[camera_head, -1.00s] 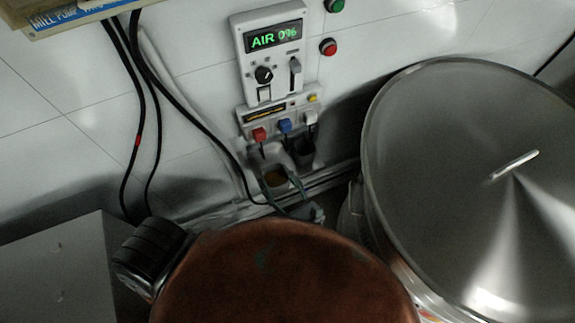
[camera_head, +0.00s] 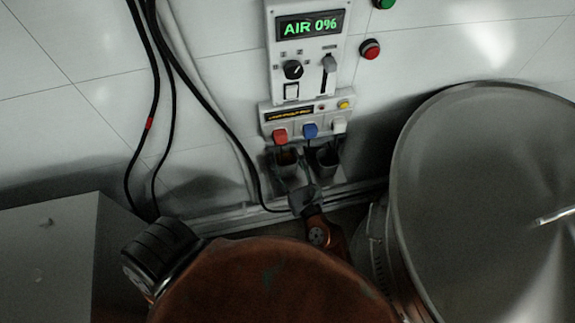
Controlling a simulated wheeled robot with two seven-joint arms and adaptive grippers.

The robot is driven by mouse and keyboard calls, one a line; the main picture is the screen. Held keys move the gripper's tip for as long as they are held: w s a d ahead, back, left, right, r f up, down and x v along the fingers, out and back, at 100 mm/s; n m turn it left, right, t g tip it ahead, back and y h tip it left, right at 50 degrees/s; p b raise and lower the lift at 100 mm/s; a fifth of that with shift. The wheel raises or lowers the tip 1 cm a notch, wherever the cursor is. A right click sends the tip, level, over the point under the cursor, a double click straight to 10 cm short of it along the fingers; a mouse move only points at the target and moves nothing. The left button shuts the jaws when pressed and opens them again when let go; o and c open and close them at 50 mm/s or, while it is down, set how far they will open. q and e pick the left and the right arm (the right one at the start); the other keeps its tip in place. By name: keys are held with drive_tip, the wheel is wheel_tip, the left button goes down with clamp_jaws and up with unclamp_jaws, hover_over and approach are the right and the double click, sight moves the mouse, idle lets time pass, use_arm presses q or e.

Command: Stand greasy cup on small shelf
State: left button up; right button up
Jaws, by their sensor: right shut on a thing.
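A greyish cup (camera_head: 284,168) with brown matter inside is below the red tap on the wall panel. My right gripper (camera_head: 291,176) is shut on this cup, reaching it from below and in front. The cup looks upright. Its base is hidden by the gripper, so I cannot tell whether it rests on anything. A second, darker cup (camera_head: 327,162) stands close to its right, under the white tap. The small shelf's surface is not clear behind the cups and gripper. My left gripper is not in view.
The wall panel (camera_head: 308,118) with red, blue and white taps sits just above the cups, under an "AIR 0%" display (camera_head: 310,24). Black cables (camera_head: 165,95) hang at left. A large lidded steel vessel (camera_head: 490,190) stands at right, a grey box (camera_head: 50,250) at left.

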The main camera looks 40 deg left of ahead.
sight(283, 159)
drive_tip(key=f, duration=0.1)
drive_tip(key=f+b, duration=0.2)
drive_tip(key=f, duration=0.1)
drive_tip(key=shift+w+a, duration=0.2)
drive_tip(key=shift+w, duration=0.05)
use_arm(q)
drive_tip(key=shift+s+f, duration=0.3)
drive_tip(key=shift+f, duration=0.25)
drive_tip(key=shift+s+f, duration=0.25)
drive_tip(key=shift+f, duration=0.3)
use_arm(e)
drive_tip(key=shift+r, duration=0.15)
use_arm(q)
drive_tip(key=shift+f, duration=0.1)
use_arm(e)
drive_tip(key=o, duration=1.2)
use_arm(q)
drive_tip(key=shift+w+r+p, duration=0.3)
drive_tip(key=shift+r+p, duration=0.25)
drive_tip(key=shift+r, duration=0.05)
use_arm(e)
drive_tip(key=v, duration=0.7)
drive_tip(key=shift+s+d, duration=0.2)
drive_tip(key=shift+d, duration=0.05)
